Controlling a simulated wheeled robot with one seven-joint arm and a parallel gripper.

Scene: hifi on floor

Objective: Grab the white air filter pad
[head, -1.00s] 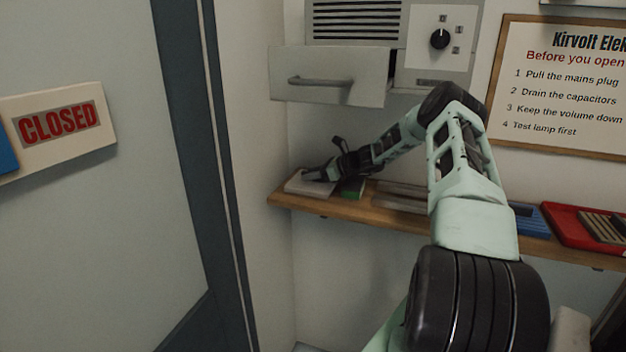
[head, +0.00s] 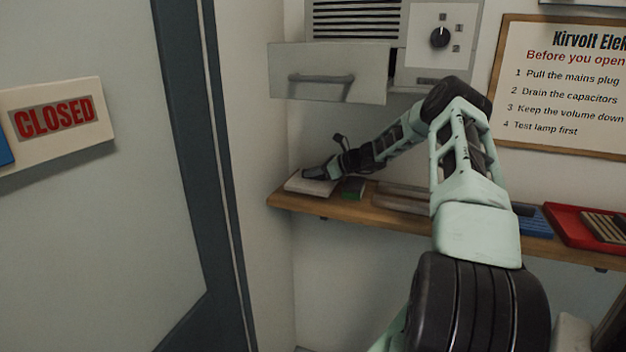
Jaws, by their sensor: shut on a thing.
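The white air filter pad (head: 308,186) is a flat pale block at the left end of the wooden shelf (head: 330,206). My gripper (head: 314,173) reaches over it from the right and is shut on the pad. The fingers cover part of the pad's top and far side. The pad is at about shelf height; I cannot tell whether it is clear of the board.
A green-edged block (head: 353,188) lies just right of the pad, under my wrist. Grey bars (head: 402,196), a blue item (head: 532,219) and a red tray (head: 570,226) lie further right. An open drawer (head: 328,75) of the wall unit hangs above.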

